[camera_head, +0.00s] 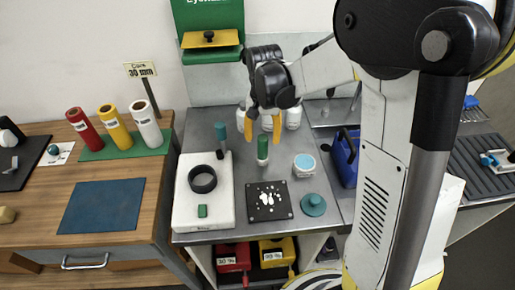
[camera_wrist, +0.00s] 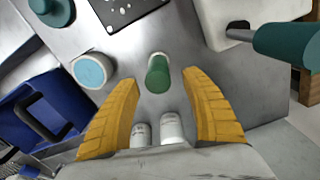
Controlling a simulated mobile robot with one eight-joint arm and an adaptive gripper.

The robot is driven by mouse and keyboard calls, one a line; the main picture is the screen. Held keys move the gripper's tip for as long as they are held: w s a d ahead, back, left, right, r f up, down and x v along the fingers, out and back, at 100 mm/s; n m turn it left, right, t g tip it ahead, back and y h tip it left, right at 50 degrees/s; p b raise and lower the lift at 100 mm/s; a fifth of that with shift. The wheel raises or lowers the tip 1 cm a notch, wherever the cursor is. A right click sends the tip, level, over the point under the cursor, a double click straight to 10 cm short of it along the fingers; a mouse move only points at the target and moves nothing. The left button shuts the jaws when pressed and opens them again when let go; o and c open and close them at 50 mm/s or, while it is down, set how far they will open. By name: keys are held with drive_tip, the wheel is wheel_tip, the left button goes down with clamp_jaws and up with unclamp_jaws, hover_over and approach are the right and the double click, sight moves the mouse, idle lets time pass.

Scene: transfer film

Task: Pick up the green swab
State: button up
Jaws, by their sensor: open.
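A green-topped cylinder with a pale lower part, likely the green swab (camera_head: 262,147), stands upright on the grey metal bench. In the wrist view the green swab (camera_wrist: 158,73) shows between my two yellow fingers, with clear space on both sides. My gripper (camera_head: 262,130) is open and empty, pointing down at it from behind and above. In the wrist view my gripper (camera_wrist: 160,85) has its fingers spread apart.
A teal-handled tool (camera_head: 220,133) stands at the white block (camera_head: 222,219), left of the swab. White bottles (camera_wrist: 172,128) stand close behind the swab. A blue-lidded jar (camera_head: 304,165), a black speckled plate (camera_head: 269,215) and a teal knobbed disc (camera_head: 313,204) lie nearby.

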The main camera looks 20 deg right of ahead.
sight(263, 153)
drive_tip(key=f+b, duration=0.1)
drive_tip(key=f, duration=0.4)
drive_tip(key=f+b, duration=0.1)
drive_tip(key=f, duration=0.1)
drive_tip(key=shift+s+a+f+b, duration=0.1)
drive_tip(key=shift+s+f+b, duration=0.15)
drive_tip(key=shift+b, duration=0.1)
drive_tip(key=shift+r, duration=0.1)
drive_tip(key=c, duration=1.2)
